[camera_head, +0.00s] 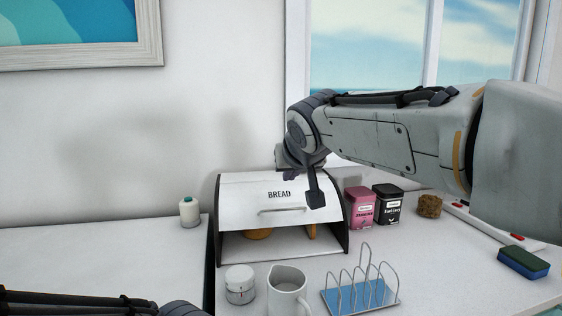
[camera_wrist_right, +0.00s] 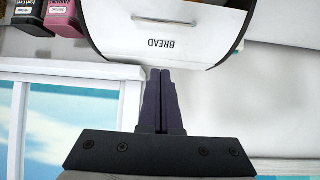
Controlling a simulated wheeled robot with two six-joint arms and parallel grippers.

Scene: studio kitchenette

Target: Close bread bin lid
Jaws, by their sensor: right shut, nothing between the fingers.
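The bread bin (camera_head: 346,238) stands on the white counter, with black sides and a white lid (camera_head: 240,195) marked BREAD. The lid covers the upper part and the lower front is open, with something orange-brown inside.
A white jar (camera_head: 240,284), a white mug (camera_head: 287,290) and a toast rack (camera_head: 360,294) stand in front of the bin. Pink (camera_head: 359,207) and black (camera_head: 387,204) tins stand to its right. A blue-green sponge (camera_head: 523,262) lies farther right. The counter left of the bin is mostly clear.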

